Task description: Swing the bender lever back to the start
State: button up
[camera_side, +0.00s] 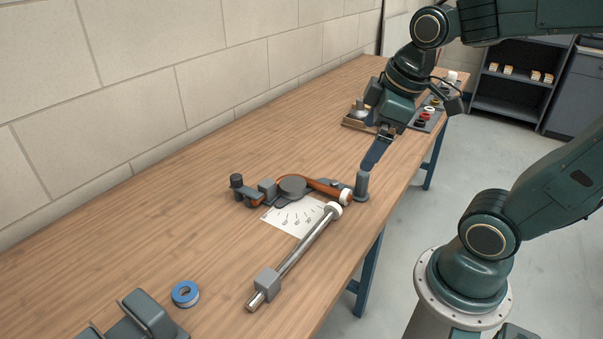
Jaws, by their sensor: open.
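The bender sits on the wooden bench (150,225), with a round grey former (292,187) and a copper-coloured tube (322,187) curving around it. A dark lever arm seems to run right from the former, partly hidden by the tube, to an upright grey cylindrical handle (361,187) near the bench's front edge. My gripper (367,169) reaches down from the upper right, its dark blue finger ending at or just above the handle's top. It is open. Only one finger shows clearly, and I cannot tell whether it touches the handle.
A white angle scale (292,215) lies before the former. A long metal rod (303,250) with a grey block (267,281) lies in front. Blue tape (185,294) is at lower left. A tray of small parts (428,118) stands behind my gripper. The wall borders the back.

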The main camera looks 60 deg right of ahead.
jog(key=w+d+f+n+g, duration=0.2)
jog(key=w+d+f+n, duration=0.3)
jog(key=d+n, duration=0.15)
jog(key=n+g, duration=0.2)
jog(key=n, duration=0.5)
send_over(363, 173)
jog(key=shift+m+y, duration=0.25)
jog(key=shift+y, duration=0.05)
notch_tip(363, 173, down, 8)
jog(key=shift+d+f, duration=0.1)
jog(key=shift+f, duration=0.05)
jog(key=shift+f, duration=0.25)
jog(key=shift+f, duration=3.75)
jog(key=shift+c, duration=0.4)
jog(key=c, duration=1.3)
